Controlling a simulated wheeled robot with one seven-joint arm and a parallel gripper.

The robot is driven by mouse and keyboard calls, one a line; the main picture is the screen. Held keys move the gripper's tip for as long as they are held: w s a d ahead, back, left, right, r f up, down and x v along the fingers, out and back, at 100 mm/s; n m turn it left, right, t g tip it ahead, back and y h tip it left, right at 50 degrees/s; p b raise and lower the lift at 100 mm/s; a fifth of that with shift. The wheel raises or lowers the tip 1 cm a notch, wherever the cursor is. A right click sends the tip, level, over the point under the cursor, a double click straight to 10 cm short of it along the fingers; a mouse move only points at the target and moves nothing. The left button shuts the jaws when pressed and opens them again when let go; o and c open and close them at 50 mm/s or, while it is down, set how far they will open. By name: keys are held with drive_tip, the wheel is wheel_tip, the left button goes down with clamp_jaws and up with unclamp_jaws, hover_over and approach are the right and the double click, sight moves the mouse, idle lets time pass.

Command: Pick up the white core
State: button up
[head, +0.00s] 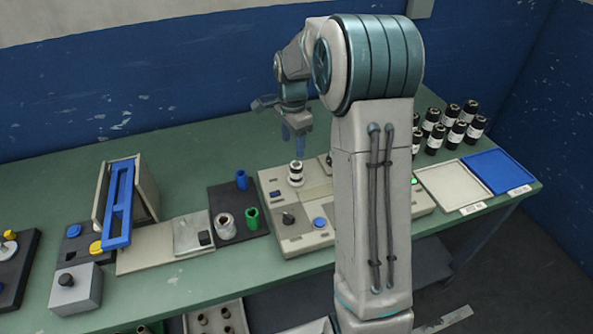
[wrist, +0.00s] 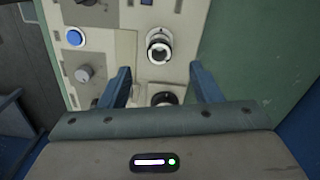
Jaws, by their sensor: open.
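A short white core (head: 225,223) with a dark hollow stands on a black mat left of the beige machine in the head view. A blue core (head: 241,180) and a green core (head: 252,217) stand on the same mat. My gripper (head: 293,130) is open and empty above the machine, to the right of and higher than the white core. In the wrist view its blue fingers (wrist: 161,82) are spread apart over the machine top. The white core on the mat cannot be made out in the wrist view.
The machine carries a black-and-white roll (head: 296,173), also in the wrist view (wrist: 159,46), and a blue button (head: 320,223). A blue-fronted rack (head: 118,205) stands left. Several black bottles and two trays (head: 455,187) are at right. Bare green table lies behind the mat.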

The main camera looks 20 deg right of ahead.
hover_over(296, 166)
drive_tip(key=f, duration=0.4)
drive_tip(key=shift+s+a+f, duration=0.1)
drive_tip(key=shift+a+f, duration=0.3)
drive_tip(key=shift+d+f+p, duration=0.25)
drive_tip(key=shift+f+p, duration=0.15)
drive_tip(key=shift+f, duration=0.95)
drive_tip(key=shift+d+f+p, duration=0.2)
drive_tip(key=shift+f+p, duration=0.2)
drive_tip(key=shift+f, duration=0.9)
drive_tip(key=c, duration=1.1)
